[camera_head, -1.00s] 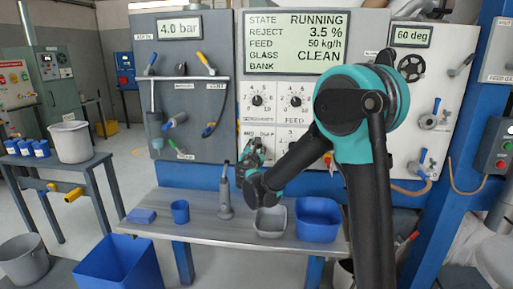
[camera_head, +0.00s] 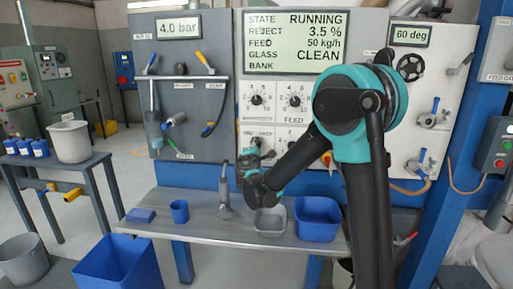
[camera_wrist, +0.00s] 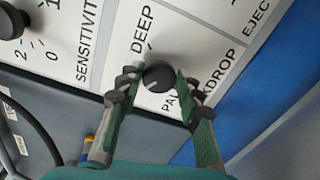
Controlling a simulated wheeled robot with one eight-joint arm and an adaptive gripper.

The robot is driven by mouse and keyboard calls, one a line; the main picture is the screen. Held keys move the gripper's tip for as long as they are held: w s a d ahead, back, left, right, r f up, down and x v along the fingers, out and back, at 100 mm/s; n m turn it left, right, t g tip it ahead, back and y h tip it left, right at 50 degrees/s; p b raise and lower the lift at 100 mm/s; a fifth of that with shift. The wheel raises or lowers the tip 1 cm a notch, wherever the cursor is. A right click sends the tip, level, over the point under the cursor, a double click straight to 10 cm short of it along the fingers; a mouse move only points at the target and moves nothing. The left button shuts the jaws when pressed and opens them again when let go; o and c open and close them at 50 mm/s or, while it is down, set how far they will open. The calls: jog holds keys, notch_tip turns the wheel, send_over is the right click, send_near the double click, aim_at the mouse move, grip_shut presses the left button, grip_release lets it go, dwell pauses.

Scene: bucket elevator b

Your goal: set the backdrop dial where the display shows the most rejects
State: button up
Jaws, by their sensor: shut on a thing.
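The backdrop dial (camera_wrist: 158,75) is a small round black knob on the white panel, between the labels DEEP and PALE in the wrist view. My gripper (camera_wrist: 157,82) has its two green-and-grey fingers closed on opposite sides of this knob. In the head view my gripper (camera_head: 252,158) is at the lower part of the panel and covers the dial. The dial's pointer direction cannot be made out clearly. The display (camera_head: 296,43) reads STATE RUNNING, REJECT 3.5 %, FEED 50 kg/h, GLASS CLEAN, with BANK blank.
The sensitivity knob (camera_wrist: 10,22) is at the upper left in the wrist view. The feed knob (camera_head: 295,101) sits above my gripper in the head view. Below are a metal shelf (camera_head: 200,225), a blue cup (camera_head: 179,211), a grey tub (camera_head: 270,222) and a blue bin (camera_head: 318,219).

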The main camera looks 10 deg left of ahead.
jog(key=shift+m, duration=0.8)
jog(key=shift+f, duration=0.1)
jog(key=o, duration=1.1)
jog(key=shift+s, duration=0.15)
jog(key=s, duration=1.1)
jog(key=shift+s+a, duration=0.15)
jog(key=shift+s, duration=0.25)
